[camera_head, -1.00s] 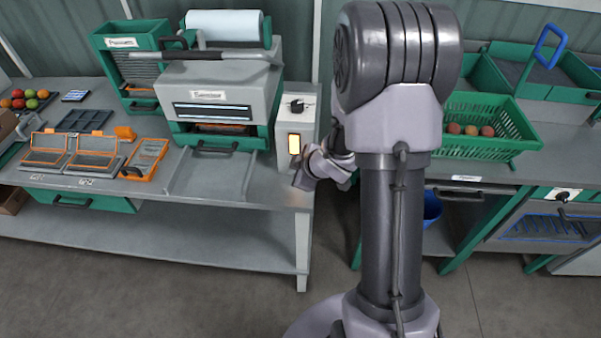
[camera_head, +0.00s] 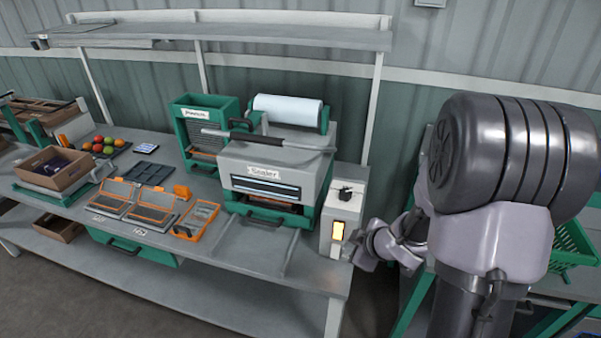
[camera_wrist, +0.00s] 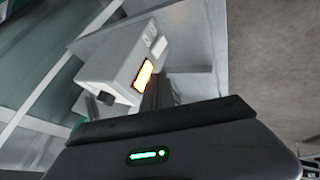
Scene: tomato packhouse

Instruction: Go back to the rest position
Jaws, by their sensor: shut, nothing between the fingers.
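My gripper (camera_head: 364,258) is shut and empty, just right of and below the lit yellow switch on the pale control box (camera_head: 345,200). In the head view I cannot tell whether it touches the box. My arm rises on the right and hides part of what is behind it. In the wrist view the dark gripper body fills the bottom, with the fingers (camera_wrist: 157,90) pointing up toward the bench edge. The control box (camera_wrist: 118,62) with its glowing yellow panel shows just left of the fingers there.
The sealer (camera_head: 270,172) stands on the grey bench left of the control box. Orange-framed trays (camera_head: 150,205) and a brown box (camera_head: 55,170) lie further left. A shelf (camera_head: 230,32) runs above. A green crate (camera_head: 572,245) is partly hidden behind my arm.

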